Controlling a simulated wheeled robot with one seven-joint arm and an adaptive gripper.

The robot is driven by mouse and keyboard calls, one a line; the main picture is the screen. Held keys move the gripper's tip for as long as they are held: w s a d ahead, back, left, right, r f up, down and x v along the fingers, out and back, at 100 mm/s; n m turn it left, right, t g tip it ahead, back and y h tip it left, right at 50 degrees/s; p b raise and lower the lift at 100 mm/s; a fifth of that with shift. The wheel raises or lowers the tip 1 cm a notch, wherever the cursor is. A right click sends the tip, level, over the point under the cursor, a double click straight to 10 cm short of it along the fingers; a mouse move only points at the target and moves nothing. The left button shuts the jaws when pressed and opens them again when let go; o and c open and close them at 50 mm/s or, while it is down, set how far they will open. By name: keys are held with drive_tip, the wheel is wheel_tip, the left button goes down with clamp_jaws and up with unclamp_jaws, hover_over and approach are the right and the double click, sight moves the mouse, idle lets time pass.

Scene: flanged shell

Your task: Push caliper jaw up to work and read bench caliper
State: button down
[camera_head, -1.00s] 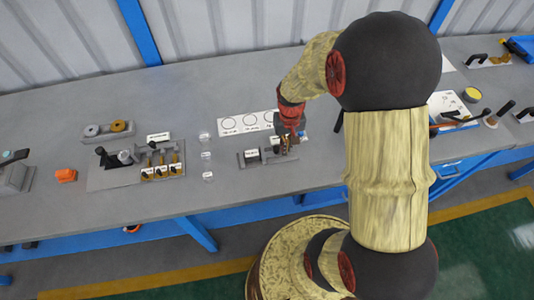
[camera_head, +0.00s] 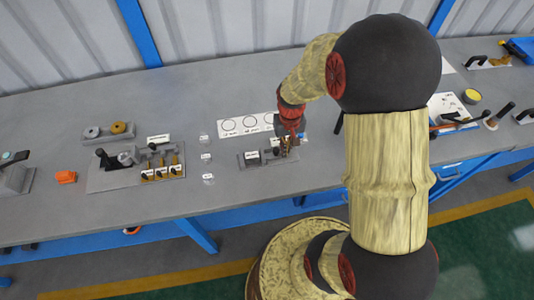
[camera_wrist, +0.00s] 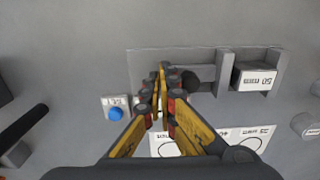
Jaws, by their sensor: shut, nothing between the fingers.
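In the head view my gripper (camera_head: 289,150) covers the caliper's right part. The sliding jaw and any reading are not clear.
A blue button (camera_wrist: 115,113) with a small label sits beside the caliper. A white card (camera_head: 240,125) with printed circles lies behind it. Clear discs (camera_head: 206,157) stand left, then a fixture with brass pins (camera_head: 140,172). The bench front is clear.

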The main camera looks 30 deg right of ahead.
sight(281, 155)
drive_tip(key=shift+w+a, duration=0.2)
drive_tip(key=shift+a, duration=0.35)
drive_tip(key=shift+w+a, duration=0.15)
drive_tip(key=shift+a, duration=0.35)
drive_tip(key=shift+s+d+p, duration=0.1)
drive_tip(key=shift+d+p, duration=0.2)
idle(0.8)
wheel_tip(281, 155, up, 7)
drive_tip(key=p, duration=0.5)
idle(0.6)
idle(0.4)
